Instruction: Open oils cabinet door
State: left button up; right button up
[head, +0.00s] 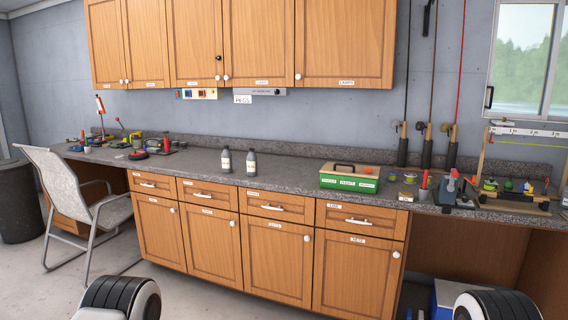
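Several wooden cabinet doors with round knobs and small white labels are in the head view, all shut. The upper row hangs on the wall, with doors at the far left (103,42), left middle (193,38), right middle (258,40) and right (345,42). The lower row under the counter has doors at left (160,233), left middle (211,248), right middle (275,265) and right (350,279). The labels are too small to read surely, so I cannot tell which door is the oils one. Neither gripper shows; only rounded parts of my arms appear at the bottom.
Two grey bottles (251,163) and a green box (349,178) stand on the counter (296,176). A chair (75,200) stands at left before the desk end, near a dark bin (18,203). Fishing rods (427,146) lean at right. Floor before the lower doors looks clear.

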aim_at(195, 36)
jog(key=i+j+z, duration=0.1)
jog(key=j, duration=0.35)
jog(key=i+j, duration=0.25)
jog(key=j, duration=0.15)
jog(key=i+j+z, duration=0.15)
jog(key=j, duration=0.3)
jog(key=i+j+z, duration=0.1)
jog(key=j, duration=0.35)
jog(key=i+j, duration=0.2)
jog(key=j, duration=0.3)
jog(key=i+j+z, duration=0.15)
jog(key=j, duration=0.3)
jog(key=j+z, duration=0.1)
jog(key=j, duration=0.4)
jog(key=i+j, duration=0.1)
jog(key=j, duration=0.3)
jog(key=i+j, duration=0.1)
jog(key=j, duration=0.3)
jog(key=i+j, duration=0.1)
jog(key=j, duration=0.3)
jog(key=i+j, duration=0.15)
